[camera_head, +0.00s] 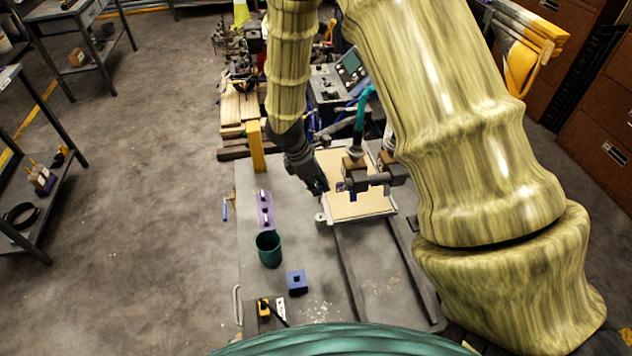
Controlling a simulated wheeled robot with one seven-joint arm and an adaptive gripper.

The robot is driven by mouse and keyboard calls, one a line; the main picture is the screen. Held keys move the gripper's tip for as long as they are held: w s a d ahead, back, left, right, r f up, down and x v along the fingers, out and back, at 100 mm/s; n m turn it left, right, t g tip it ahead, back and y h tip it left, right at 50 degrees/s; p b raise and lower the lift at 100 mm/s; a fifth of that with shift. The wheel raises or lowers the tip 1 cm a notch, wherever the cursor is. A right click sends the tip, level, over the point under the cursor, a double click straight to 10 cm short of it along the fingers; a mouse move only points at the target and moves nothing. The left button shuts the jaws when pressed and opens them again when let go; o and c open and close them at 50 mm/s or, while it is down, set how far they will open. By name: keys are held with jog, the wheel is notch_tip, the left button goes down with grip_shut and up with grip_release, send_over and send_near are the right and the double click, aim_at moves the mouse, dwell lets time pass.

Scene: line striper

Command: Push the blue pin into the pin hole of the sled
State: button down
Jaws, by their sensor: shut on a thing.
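My gripper (317,184) is dark and reaches down from the upper middle. It is shut, with its fingertips just left of the sled. A small blue piece (340,186), which looks like the blue pin, shows right by the fingertips; most of it is hidden or too small to make out. The sled (356,181) is a brown block assembly with a dark cross bar, over a tan board. The pin hole cannot be made out, and I cannot tell whether the pin touches the sled.
Two dark rails (351,275) run along the grey table towards me. A purple rack (265,212), a green cup (268,249), a blue block with a hole (297,283) and a yellow tool (264,308) stand left of them.

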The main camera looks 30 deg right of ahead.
jog(key=shift+w+f+b, duration=0.1)
jog(key=shift+f+b, duration=0.3)
jog(key=shift+f, duration=0.25)
jog(key=shift+f+b, duration=1.9)
jog(key=shift+f, duration=0.45)
jog(key=shift+f+b, duration=0.75)
jog(key=shift+f, duration=1.75)
dwell(1.7)
jog(key=c, duration=1.4)
grip_release()
jog(key=shift+d, duration=0.1)
jog(key=shift+o, duration=0.4)
jog(key=shift+o, duration=1.3)
